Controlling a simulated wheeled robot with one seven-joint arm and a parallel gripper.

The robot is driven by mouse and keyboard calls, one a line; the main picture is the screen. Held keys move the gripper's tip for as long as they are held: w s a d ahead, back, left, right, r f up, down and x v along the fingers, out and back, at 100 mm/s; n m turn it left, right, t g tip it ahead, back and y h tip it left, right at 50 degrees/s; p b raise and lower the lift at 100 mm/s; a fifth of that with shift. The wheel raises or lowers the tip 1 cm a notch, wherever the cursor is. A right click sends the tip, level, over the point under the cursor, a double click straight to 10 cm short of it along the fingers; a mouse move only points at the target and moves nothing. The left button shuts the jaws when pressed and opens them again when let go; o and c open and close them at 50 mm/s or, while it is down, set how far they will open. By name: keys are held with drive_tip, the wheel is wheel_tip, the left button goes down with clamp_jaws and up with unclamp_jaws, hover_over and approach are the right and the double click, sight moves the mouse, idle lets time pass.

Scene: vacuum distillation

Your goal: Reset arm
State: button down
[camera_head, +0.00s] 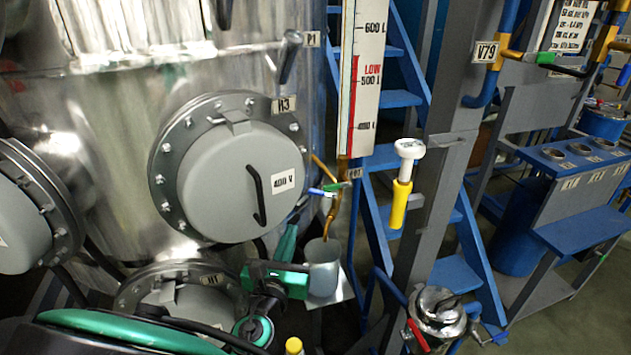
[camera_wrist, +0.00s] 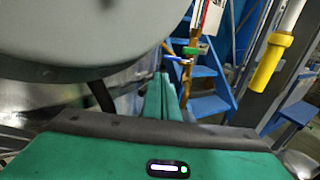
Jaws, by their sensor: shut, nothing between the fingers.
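My green gripper (camera_head: 290,232) shows at the lower middle of the head view, in front of the steel tank. Its fingers point up and away from me. In the wrist view its fingers (camera_wrist: 160,88) lie together with nothing held between them. A grey metal cup (camera_head: 322,268) stands on a small plate just right of the gripper, apart from the fingers. A small tap with green and blue handles (camera_head: 330,188) is above the cup. It also shows in the wrist view (camera_wrist: 185,57), beyond the fingertips.
The tank's round grey cover (camera_head: 225,190) is close left of my gripper and fills the wrist view's upper left. Blue stairs (camera_head: 400,100), a grey post (camera_head: 440,200) with a yellow-and-white fitting (camera_head: 402,195), and a steel vessel (camera_head: 437,305) stand to the right.

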drive_tip(key=d+f+m+g+h, duration=0.1)
drive_tip(key=d+f+m+g, duration=0.1)
drive_tip(key=d+m+g, duration=0.7)
drive_tip(key=d+f+m+g+h, duration=0.1)
drive_tip(key=d+f+m+g, duration=0.15)
drive_tip(key=d+m, duration=1.15)
drive_tip(key=s+d+r+m+g+y, duration=0.1)
drive_tip(key=s+d+r+m+y, duration=0.2)
drive_tip(key=s+d+r+m, duration=0.3)
drive_tip(key=s+d+r+m+y, duration=0.2)
drive_tip(key=s+d+r+m, duration=0.25)
drive_tip(key=r, duration=0.35)
drive_tip(key=s+d+f+m+g, duration=0.1)
drive_tip(key=s+d+m+g, duration=0.1)
drive_tip(key=s+d, duration=0.3)
drive_tip(key=s+d+m+g, duration=0.3)
drive_tip(key=s+d, duration=0.3)
drive_tip(key=s, duration=0.4)
drive_tip(key=shift+s+f+m+y, duration=0.3)
drive_tip(key=shift+s+f+m, duration=0.1)
drive_tip(key=shift+m, duration=0.35)
